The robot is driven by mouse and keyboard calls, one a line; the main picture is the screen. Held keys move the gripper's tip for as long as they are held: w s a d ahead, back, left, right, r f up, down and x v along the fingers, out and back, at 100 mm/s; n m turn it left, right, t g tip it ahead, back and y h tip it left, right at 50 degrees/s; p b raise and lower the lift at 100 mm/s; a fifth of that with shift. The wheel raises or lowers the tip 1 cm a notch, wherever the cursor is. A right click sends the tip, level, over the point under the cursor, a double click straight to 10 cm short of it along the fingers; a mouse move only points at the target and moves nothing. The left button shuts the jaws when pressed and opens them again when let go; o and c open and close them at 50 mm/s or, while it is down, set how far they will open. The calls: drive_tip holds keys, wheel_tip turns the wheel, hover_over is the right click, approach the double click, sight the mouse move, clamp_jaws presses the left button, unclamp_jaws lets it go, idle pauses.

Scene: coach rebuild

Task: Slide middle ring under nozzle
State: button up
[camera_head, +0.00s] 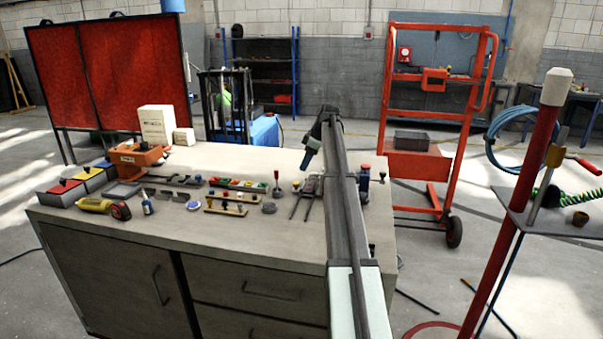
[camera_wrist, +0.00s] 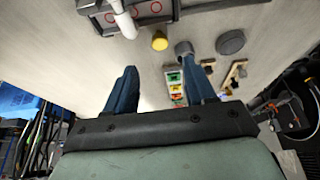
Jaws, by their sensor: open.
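In the wrist view a dark grey holder (camera_wrist: 190,13) at the top edge carries what look like three red-outlined rings in a row. The middle ring (camera_wrist: 134,11) lies between the other two. A white curved pipe (camera_wrist: 123,20), which may be the nozzle, hangs over the holder's left part. My gripper (camera_wrist: 165,85) has two blue fingers spread apart with nothing between them. It is apart from the rings, which lie beyond the fingertips. In the head view my gripper (camera_head: 307,160) is above the right part of the bench; I cannot make out the rings or nozzle there.
A yellow cap (camera_wrist: 160,41), a grey cylinder (camera_wrist: 183,48) and a dark disc (camera_wrist: 230,41) are close to the fingers. The bench (camera_head: 290,235) holds several small parts and an orange device (camera_head: 137,157). An orange trolley (camera_head: 410,165) stands to the right.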

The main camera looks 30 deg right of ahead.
drive_tip(key=shift+v, duration=2.6)
